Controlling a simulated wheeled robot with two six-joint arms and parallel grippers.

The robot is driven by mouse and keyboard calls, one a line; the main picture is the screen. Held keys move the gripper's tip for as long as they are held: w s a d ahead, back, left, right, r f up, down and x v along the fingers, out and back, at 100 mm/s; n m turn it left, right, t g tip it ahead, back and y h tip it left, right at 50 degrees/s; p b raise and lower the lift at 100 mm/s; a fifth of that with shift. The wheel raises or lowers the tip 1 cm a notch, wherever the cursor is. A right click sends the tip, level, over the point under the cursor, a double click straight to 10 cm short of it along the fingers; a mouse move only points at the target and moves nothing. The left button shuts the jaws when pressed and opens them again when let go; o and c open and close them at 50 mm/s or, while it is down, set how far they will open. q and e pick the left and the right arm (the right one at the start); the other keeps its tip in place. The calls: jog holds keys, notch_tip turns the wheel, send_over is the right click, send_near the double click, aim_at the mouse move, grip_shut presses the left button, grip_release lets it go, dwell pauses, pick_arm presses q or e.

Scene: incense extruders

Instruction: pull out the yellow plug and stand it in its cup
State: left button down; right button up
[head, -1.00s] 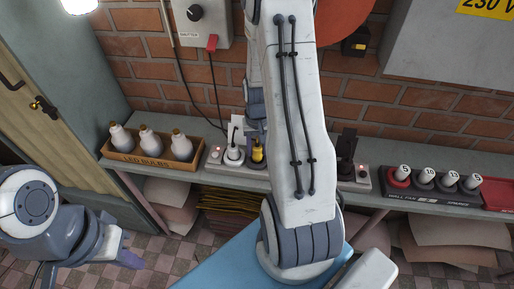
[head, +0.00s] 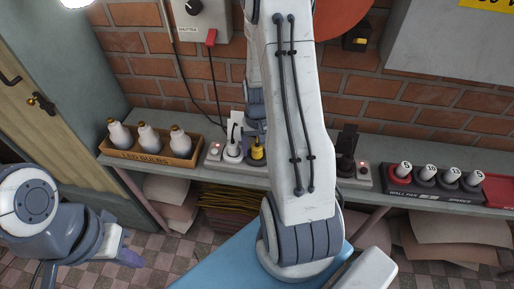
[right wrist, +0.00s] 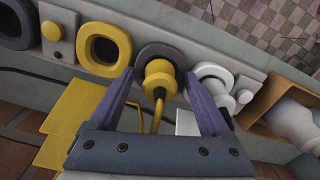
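The yellow plug (head: 257,149) sits upright in the white socket strip on the shelf, beside a white plug (head: 233,146). In the right wrist view the yellow plug (right wrist: 159,72) is seated in a dark grey ring, its cord running toward me. A yellow-rimmed recess (right wrist: 123,47) lies to its left, empty; I cannot tell if this is the cup. My right gripper (right wrist: 158,84) is open, its purple fingers on either side of the yellow plug with gaps visible. My arm hides its fingers in the head view. My left gripper (head: 130,258) hangs low left; its finger gap is unclear.
The white plug (right wrist: 214,80) stands close beside my right finger. A box of bulbs (head: 150,155) stands left of the strip. The brick wall (head: 420,110) rises behind the shelf.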

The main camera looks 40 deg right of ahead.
aim_at(257, 146)
jog(key=shift+r, duration=0.1)
notch_tip(257, 146, up, 10)
jog(key=shift+r, duration=0.15)
dwell(0.5)
